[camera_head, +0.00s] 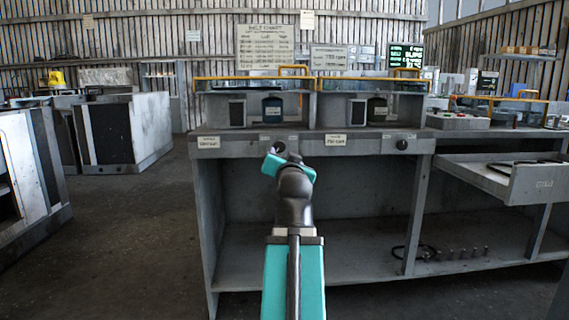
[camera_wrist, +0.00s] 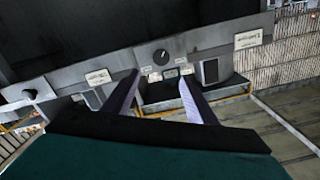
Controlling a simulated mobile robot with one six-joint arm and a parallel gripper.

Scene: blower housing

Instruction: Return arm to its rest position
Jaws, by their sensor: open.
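My teal and dark arm reaches up the middle of the head view towards the front panel of the grey bench (camera_head: 225,147). My gripper (camera_wrist: 158,76) shows in the wrist view with two purple-grey fingers apart and nothing between them. A dark round knob (camera_wrist: 162,57) on the panel appears just beyond the fingertips, apart from them. In the head view my arm's end hides the fingers and partly covers the left knob (camera_head: 279,146). A right knob (camera_head: 402,145) is in plain view. The wrist view is tilted and looks upside down.
A drawer (camera_head: 520,182) stands open at right. Yellow rails (camera_head: 250,78) run above the bench top. A lower shelf (camera_head: 350,262) holds a dark ring (camera_head: 414,252) and several small pegs. Grey cabinets (camera_head: 125,132) stand at left, with open floor (camera_head: 130,235) between them and the bench.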

